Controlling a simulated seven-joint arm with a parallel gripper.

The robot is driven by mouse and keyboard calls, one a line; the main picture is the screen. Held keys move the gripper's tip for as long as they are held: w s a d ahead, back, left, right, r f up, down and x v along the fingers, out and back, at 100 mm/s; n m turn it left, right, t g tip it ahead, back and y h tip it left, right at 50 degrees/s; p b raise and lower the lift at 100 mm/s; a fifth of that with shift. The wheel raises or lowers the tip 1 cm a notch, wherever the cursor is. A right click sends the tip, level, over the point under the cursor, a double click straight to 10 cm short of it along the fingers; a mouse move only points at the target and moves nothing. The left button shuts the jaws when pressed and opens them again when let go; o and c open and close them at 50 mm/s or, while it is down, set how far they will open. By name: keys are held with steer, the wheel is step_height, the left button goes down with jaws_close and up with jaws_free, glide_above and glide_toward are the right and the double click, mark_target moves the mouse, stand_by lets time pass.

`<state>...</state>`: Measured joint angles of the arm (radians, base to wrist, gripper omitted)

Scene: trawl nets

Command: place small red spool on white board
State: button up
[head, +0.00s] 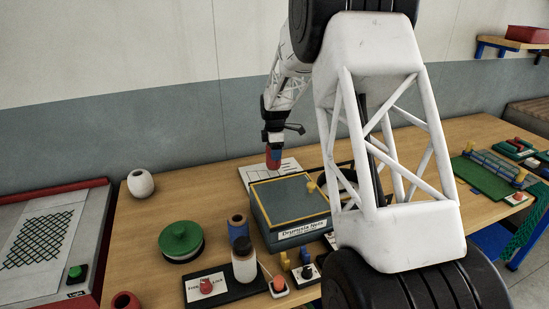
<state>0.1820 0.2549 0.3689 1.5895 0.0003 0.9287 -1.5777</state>
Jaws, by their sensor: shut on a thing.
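My gripper (273,148) is at the far side of the table, pointing down. It is shut on a small red spool (273,161). The spool looks upright and is over the white board (253,174). The board lies flat behind a grey-green box and has dark lines on it. I cannot tell whether the spool's underside touches the board or hangs just above it. The box hides the board's near part.
The grey-green box with a yellow border (290,195) stands right in front of the board. A blue spool (238,229), a dark-topped white jar (245,266) and a green round lidded thing (180,242) stand nearer. A white pot (140,183) is at left. Bare wood lies left of the board.

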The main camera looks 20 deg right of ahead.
steer(key=shift+f, duration=1.45)
steer(key=shift+f, duration=0.15)
steer(key=o, duration=1)
step_height(320, 180, up, 12)
steer(key=shift+r, duration=0.15)
